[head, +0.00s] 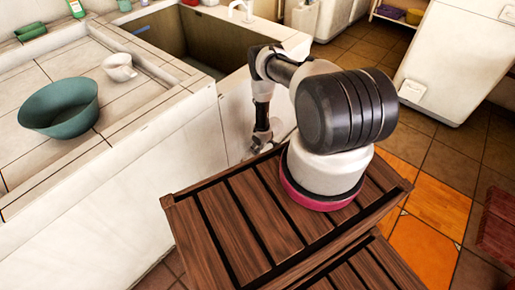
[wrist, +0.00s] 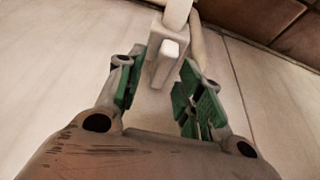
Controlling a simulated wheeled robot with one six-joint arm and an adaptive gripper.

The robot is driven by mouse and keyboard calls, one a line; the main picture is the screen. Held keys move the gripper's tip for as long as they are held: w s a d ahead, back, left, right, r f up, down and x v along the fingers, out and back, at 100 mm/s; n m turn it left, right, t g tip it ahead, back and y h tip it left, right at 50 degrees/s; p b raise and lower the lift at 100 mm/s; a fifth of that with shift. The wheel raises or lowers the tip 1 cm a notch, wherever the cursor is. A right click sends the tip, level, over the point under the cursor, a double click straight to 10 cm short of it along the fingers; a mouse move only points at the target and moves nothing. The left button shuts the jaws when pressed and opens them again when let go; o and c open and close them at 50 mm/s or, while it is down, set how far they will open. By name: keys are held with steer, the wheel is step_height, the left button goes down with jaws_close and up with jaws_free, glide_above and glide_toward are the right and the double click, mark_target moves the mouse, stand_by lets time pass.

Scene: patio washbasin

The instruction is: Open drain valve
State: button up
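The drain valve (wrist: 166,58) shows in the wrist view as a pale body with a blocky lever, with white pipe running up from it. It is at the top centre, against the pale wall. My gripper (wrist: 160,95) is open, with its green-padded fingers on either side of the valve's lower end. The gap between the pads looks empty apart from the lever's tip; I cannot tell whether they touch it. In the head view my gripper (head: 262,138) points down beside the basin's side wall. The valve cannot be made out clearly there.
A slatted wooden crate (head: 235,225) is at the front centre, close to the arm. The tiled counter (head: 75,150) at left holds a teal bowl (head: 60,107) and a white cup (head: 119,67). The sunken basin (head: 185,40) has a white faucet (head: 243,9).

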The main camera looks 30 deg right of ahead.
jaws_close()
steer(key=shift+n, duration=0.3)
steer(key=n, duration=0.2)
steer(key=n+g+y, duration=0.1)
steer(key=n, duration=0.1)
steer(key=shift+d+y, duration=0.1)
steer(key=shift+y, duration=0.2)
steer(key=n, duration=0.2)
steer(key=n+g, duration=0.1)
steer(key=n, duration=0.1)
steer(key=shift+n+g+y, duration=0.3)
steer(key=shift+n+y, duration=0.1)
steer(key=n+g, duration=0.1)
steer(key=n, duration=0.3)
steer(key=shift+n+g, duration=0.3)
steer(key=shift+g, duration=0.1)
steer(key=shift+s+n+g, duration=0.1)
steer(key=shift+n+g, duration=0.6)
steer(key=shift+n, duration=1.2)
